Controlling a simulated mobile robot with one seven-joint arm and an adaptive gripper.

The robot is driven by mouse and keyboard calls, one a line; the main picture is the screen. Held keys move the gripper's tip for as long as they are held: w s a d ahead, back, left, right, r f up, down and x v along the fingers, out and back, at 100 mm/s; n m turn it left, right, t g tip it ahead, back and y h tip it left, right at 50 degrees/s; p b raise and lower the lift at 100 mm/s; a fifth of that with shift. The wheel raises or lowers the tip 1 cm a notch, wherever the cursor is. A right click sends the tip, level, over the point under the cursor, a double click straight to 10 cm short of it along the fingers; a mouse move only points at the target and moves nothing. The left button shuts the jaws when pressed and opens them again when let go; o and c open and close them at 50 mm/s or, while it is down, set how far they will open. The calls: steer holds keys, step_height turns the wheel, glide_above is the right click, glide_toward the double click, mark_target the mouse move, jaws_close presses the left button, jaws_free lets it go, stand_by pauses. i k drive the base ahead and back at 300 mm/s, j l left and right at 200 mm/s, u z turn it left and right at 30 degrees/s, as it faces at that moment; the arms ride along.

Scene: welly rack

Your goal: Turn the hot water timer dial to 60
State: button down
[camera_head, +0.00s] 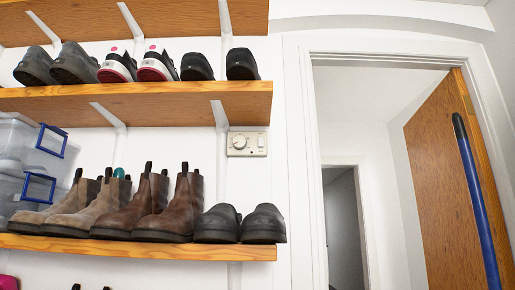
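The hot water timer (246,144) is a small cream box on the white wall, just below the middle shelf and near its right end. Its round dial (239,142) is on the left of the box face, with a small switch (260,141) on the right. The dial's markings are too small to read, so I cannot tell its setting. My gripper is not in view, and nothing covers the timer.
The middle shelf (150,104) juts out above the timer. The lower shelf (150,249) holds brown boots (172,208) and dark shoes (262,224) below it. A door frame (303,180) and open wooden door (430,170) stand right. Clear boxes (12,150) sit left.

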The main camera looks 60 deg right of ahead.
mark_target(239, 143)
steer(key=z, duration=1.8)
